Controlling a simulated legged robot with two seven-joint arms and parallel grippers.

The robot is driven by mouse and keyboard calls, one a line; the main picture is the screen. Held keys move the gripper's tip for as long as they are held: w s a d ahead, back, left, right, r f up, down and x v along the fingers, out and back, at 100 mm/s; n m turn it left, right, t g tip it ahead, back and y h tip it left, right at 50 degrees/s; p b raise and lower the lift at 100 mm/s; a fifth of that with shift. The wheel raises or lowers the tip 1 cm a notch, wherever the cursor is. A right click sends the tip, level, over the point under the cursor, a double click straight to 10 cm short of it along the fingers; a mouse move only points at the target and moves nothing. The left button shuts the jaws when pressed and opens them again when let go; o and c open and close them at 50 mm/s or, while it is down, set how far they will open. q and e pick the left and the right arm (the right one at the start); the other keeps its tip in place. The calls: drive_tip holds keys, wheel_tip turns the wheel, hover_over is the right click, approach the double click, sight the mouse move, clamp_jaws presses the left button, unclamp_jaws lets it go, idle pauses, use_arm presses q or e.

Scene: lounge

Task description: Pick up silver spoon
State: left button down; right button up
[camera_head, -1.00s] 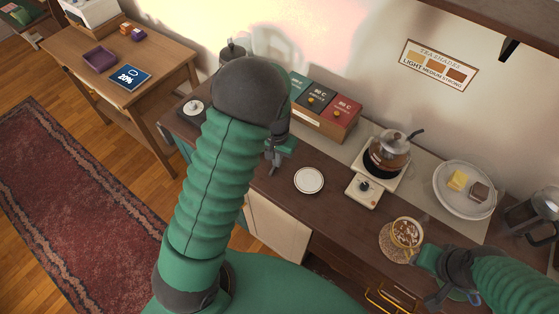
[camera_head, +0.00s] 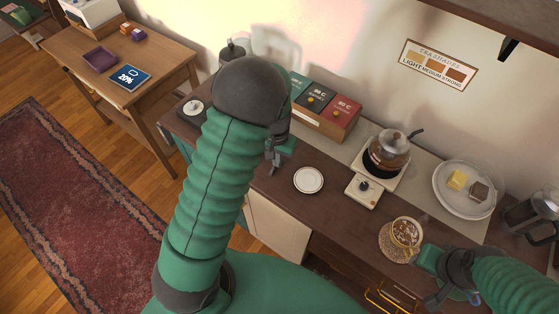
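I cannot make out a silver spoon in this view; my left arm covers part of the counter. My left gripper (camera_head: 273,163) hangs over the dark counter, left of a small white saucer (camera_head: 308,180) and apart from it. Its fingers are small and partly hidden by the arm, so I cannot tell if it is open. My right gripper (camera_head: 426,262) is at the lower right, close beside a yellow-rimmed cup (camera_head: 405,233) with brown contents on a round woven mat (camera_head: 386,246). I cannot tell if it touches the cup or how its fingers stand.
A glass kettle (camera_head: 387,158) stands on a white heater with a control knob (camera_head: 363,190). A plate (camera_head: 451,206) with a yellow and a brown block is to the right. Tea boxes (camera_head: 320,112) stand at the back. A metal press (camera_head: 527,207) is at the right edge.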

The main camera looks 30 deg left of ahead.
use_arm(q)
drive_tip(key=shift+s+d+f, duration=0.4)
drive_tip(key=shift+s+f, duration=0.1)
drive_tip(key=shift+f, duration=0.1)
drive_tip(key=shift+w+r, duration=0.2)
drive_tip(key=shift+r, duration=0.2)
drive_tip(key=shift+w+a+r, duration=0.15)
drive_tip(key=shift+w+r, duration=0.1)
drive_tip(key=shift+r, duration=0.25)
drive_tip(key=shift+w+a+r, duration=0.1)
drive_tip(key=shift+w+r, duration=0.15)
drive_tip(key=shift+r, duration=0.2)
drive_tip(key=shift+s+d+r, duration=0.1)
drive_tip(key=shift+s+r, duration=0.1)
drive_tip(key=shift+s, duration=0.3)
drive_tip(key=s+d+r+b, duration=0.1)
drive_tip(key=s+d+r, duration=0.1)
drive_tip(key=s, duration=1.3)
drive_tip(key=shift+d, duration=0.25)
drive_tip(key=shift+c, duration=2.2)
unclamp_jaws()
